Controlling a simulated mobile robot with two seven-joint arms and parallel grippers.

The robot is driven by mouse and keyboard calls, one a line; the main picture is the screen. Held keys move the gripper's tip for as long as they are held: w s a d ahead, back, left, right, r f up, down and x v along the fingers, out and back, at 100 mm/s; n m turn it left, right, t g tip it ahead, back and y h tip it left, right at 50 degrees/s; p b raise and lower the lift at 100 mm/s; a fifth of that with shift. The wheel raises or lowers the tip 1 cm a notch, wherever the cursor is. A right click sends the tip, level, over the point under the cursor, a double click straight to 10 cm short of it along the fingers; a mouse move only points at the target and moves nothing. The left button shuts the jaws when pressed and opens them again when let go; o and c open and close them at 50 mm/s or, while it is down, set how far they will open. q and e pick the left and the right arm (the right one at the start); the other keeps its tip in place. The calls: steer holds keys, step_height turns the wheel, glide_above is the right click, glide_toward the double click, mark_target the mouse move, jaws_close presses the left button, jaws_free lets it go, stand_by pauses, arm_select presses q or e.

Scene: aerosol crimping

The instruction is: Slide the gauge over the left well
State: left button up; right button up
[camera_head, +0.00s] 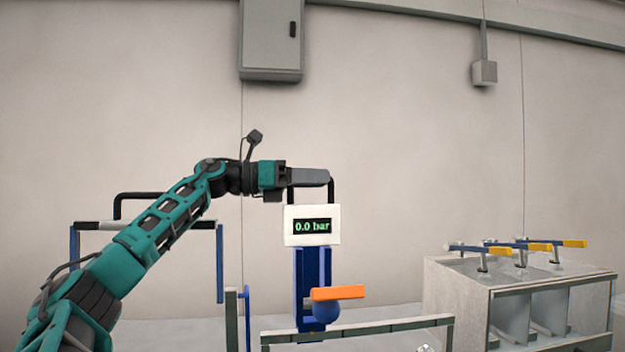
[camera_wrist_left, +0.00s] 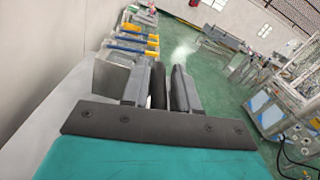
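The gauge (camera_head: 289,226) is a white box with a green "0.0 bar" readout and a black arched handle on top. It is upright in the head view, in front of a blue upright (camera_head: 309,270). My left gripper (camera_head: 318,178) reaches in from the left, its fingers across the top of the handle and hiding its middle. In the left wrist view my left gripper's fingers (camera_wrist_left: 170,90) are nearly together with a narrow gap, consistent with being shut on the handle. I cannot make out the left well. My right gripper is not in view.
An orange lever (camera_head: 338,293) is below the gauge. A grey rail (camera_head: 357,330) crosses the front. A blue-legged frame (camera_head: 219,262) stands at left. At right, a grey box unit (camera_head: 455,295) carries several blue-and-yellow clamps (camera_head: 573,243).

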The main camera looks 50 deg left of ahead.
arm_select(q)
steer(key=shift+o, duration=0.9)
steer(key=shift+a, duration=0.1)
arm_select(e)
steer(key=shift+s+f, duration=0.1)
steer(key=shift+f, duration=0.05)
arm_select(q)
steer(key=shift+r, duration=0.1)
steer(key=shift+r+p, duration=0.55)
step_height(320, 180, up, 7)
steer(key=p, duration=0.7)
steer(key=shift+r, duration=0.2)
step_height(320, 180, up, 11)
steer(key=p, duration=0.5)
steer(key=shift+r, duration=0.15)
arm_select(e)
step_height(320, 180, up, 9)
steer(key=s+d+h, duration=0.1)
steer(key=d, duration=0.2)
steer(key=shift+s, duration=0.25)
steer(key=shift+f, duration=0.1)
